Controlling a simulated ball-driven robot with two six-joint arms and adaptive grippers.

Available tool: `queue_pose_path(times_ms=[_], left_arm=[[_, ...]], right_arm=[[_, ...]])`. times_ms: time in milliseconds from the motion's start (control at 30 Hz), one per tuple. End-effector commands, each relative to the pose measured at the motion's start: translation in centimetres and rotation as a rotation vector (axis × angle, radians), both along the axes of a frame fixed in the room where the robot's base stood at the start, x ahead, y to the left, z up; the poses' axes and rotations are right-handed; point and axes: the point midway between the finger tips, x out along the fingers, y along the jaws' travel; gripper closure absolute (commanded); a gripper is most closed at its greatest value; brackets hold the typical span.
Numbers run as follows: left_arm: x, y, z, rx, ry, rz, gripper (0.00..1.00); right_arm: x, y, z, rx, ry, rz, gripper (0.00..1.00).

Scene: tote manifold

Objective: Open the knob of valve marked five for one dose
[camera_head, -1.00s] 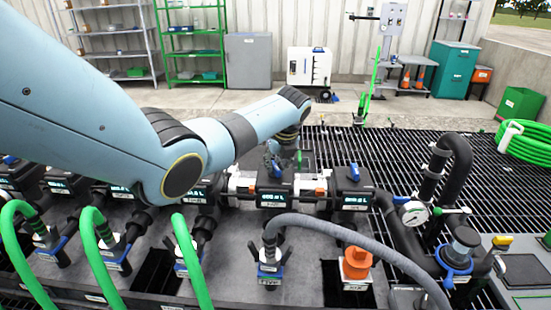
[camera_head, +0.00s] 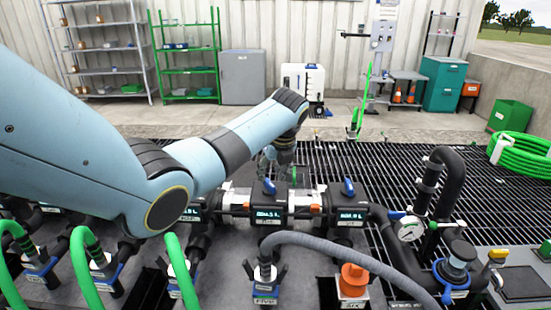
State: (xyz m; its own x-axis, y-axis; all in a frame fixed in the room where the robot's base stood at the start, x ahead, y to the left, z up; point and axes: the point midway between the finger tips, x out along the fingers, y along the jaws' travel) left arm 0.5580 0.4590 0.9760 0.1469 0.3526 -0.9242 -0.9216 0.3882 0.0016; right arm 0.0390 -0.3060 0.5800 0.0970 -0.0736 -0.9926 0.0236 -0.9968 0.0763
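A row of dark valve meters with lit readouts runs across the manifold. The middle meter (camera_head: 268,213) carries a blue knob (camera_head: 268,186), and the meter to its right (camera_head: 347,213) carries another blue knob (camera_head: 348,187). A grey hose coupling (camera_head: 265,273) stands in front of the middle meter; its small label may read FIVE, but is hard to read. My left gripper (camera_head: 278,168) hangs pointing down, just behind and above the middle knob, partly hidden by the meter; whether it touches the knob is unclear. Its fingers are too small and blended to judge. My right gripper is out of view.
A pressure gauge (camera_head: 410,229) and black pipes are at the right. Green hoses (camera_head: 180,270) rise at the left front. Open floor grating (camera_head: 370,160) lies behind the manifold.

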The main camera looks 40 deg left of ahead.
Motion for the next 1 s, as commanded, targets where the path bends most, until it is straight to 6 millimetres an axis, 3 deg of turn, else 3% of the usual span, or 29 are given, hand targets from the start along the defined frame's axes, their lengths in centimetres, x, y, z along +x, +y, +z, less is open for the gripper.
queue_pose_path(times_ms=[200, 400, 1000], left_arm=[[-0.7, -1.7, 4.6, -0.001, -0.004, -0.002, 0.62], [-1.0, -2.6, 6.7, 0.0, 0.0, -0.001, 0.62], [-1.1, -2.7, 7.1, 0.0, 0.0, 0.0, 0.62]], right_arm=[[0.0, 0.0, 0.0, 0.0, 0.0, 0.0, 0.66], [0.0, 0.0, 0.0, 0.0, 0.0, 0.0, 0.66], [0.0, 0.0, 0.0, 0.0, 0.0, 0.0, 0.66]])
